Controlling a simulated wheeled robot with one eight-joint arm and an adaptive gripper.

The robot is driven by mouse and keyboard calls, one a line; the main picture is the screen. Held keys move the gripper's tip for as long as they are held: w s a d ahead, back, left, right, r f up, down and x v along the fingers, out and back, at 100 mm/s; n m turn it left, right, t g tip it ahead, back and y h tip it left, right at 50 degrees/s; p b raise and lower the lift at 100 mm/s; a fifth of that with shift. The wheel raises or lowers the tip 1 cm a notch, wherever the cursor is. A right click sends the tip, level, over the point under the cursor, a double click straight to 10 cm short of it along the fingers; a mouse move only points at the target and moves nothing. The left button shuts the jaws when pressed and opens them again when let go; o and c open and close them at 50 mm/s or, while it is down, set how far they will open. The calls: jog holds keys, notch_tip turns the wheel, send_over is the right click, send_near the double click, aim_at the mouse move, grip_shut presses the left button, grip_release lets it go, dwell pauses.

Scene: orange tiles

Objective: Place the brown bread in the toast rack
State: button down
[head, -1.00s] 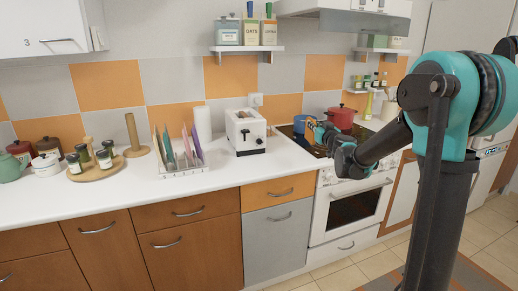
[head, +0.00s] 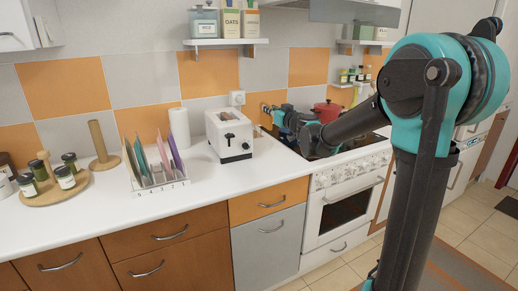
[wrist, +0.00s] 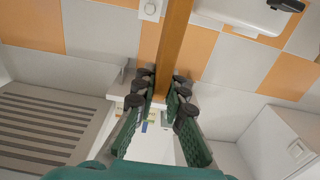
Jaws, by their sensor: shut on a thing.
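My gripper (head: 281,116) is in the head view at the end of the outstretched arm, over the left side of the stove, right of the toaster. In the wrist view my gripper (wrist: 160,92) is shut on a long, thin orange-brown piece, the brown bread (wrist: 172,45), seen edge-on. A small brown bit of it shows beside the fingertips in the head view. A white slotted rack (head: 160,184) stands on the counter left of the toaster and holds several thin coloured slabs upright. I cannot tell for sure that it is the toast rack.
A white toaster (head: 229,136) stands between the rack and the stove (head: 345,198). A paper roll (head: 180,129) stands behind the rack. A red pot (head: 327,111) is on the stove. A round tray (head: 57,191) with jars is at left. The counter front (head: 215,182) is clear.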

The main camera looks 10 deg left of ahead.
notch_tip(320, 180, down, 17)
jog(key=shift+r, duration=0.1)
dwell(0.4)
jog(key=c, duration=1.6)
grip_release()
jog(key=shift+s+d, duration=0.1)
jog(key=v, duration=1.2)
